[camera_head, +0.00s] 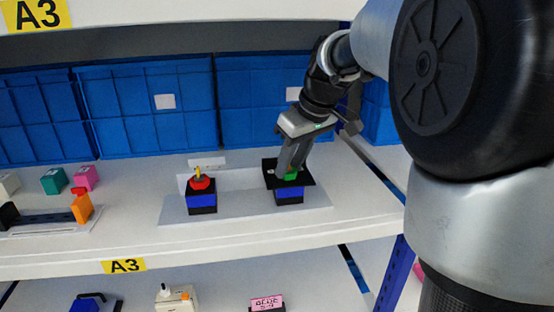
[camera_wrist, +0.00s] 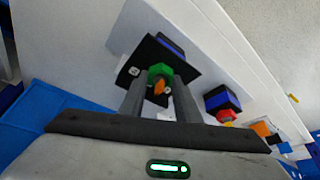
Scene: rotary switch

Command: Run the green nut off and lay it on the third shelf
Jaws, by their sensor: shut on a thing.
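The green nut (camera_head: 291,177) sits at the black square plate (camera_head: 305,180) on top of a blue and black block (camera_head: 289,194) on the middle shelf. My gripper (camera_head: 290,171) reaches down from the upper right and is shut on the green nut, its fingers partly hiding it. In the wrist view the green nut (camera_wrist: 160,71) shows between my two fingers, with an orange piece (camera_wrist: 159,88) at its middle. Whether the nut is still on a thread cannot be told.
A similar block (camera_head: 201,200) with a red part (camera_head: 200,183) stands to the left. Blue crates (camera_head: 150,95) line the back. Small colored blocks (camera_head: 82,207) are at the far left. A lower shelf (camera_head: 215,285) carries other items. A blue post (camera_head: 395,270) stands right.

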